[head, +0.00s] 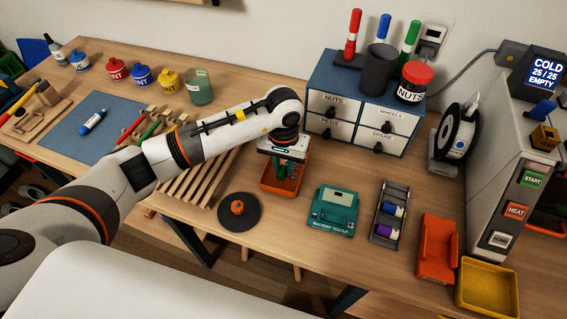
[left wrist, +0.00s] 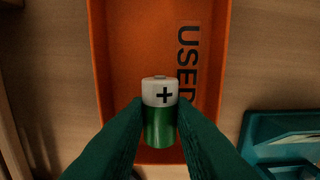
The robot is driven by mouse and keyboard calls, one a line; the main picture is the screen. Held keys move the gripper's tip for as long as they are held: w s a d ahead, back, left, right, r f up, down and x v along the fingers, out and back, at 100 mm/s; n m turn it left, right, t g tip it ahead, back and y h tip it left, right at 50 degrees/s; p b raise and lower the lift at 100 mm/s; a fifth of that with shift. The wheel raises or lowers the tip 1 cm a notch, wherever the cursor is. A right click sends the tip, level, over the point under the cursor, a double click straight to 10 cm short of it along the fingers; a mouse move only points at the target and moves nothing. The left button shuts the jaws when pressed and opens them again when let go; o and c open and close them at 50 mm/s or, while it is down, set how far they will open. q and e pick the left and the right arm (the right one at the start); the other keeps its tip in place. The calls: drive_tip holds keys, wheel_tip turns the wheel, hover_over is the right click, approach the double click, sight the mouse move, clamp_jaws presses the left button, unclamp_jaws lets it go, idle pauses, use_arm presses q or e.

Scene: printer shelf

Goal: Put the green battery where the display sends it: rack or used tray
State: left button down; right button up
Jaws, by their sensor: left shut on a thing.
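My left gripper (head: 284,168) is shut on the green battery (left wrist: 159,122), over the orange used tray (head: 268,187). In the left wrist view the battery has a white end with a plus sign, and the tray (left wrist: 125,60) with the word USED lies behind it. I cannot tell whether the battery touches the tray floor. The teal battery tester (head: 335,211) stands right of the tray; its display (head: 341,196) is too small to read. The grey rack (head: 391,188) holds a blue battery (head: 393,209) and a purple one (head: 385,231). My right gripper is not in view.
A dark round disc with an orange knob (head: 238,208) lies in front of the tray. A drawer cabinet (head: 364,112) stands behind it, and a slatted wooden rack (head: 197,183) is to the left. An orange holder (head: 437,248) and yellow bin (head: 488,288) are at the right.

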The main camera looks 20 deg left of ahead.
use_arm(q)
drive_tip(key=shift+f, duration=0.35)
drive_tip(key=shift+f, duration=0.1)
drive_tip(key=shift+f+b, duration=0.35)
drive_tip(key=shift+b, duration=0.2)
drive_tip(key=c, duration=1.3)
unclamp_jaws()
drive_tip(key=shift+o, duration=0.3)
drive_tip(key=shift+r, duration=0.1)
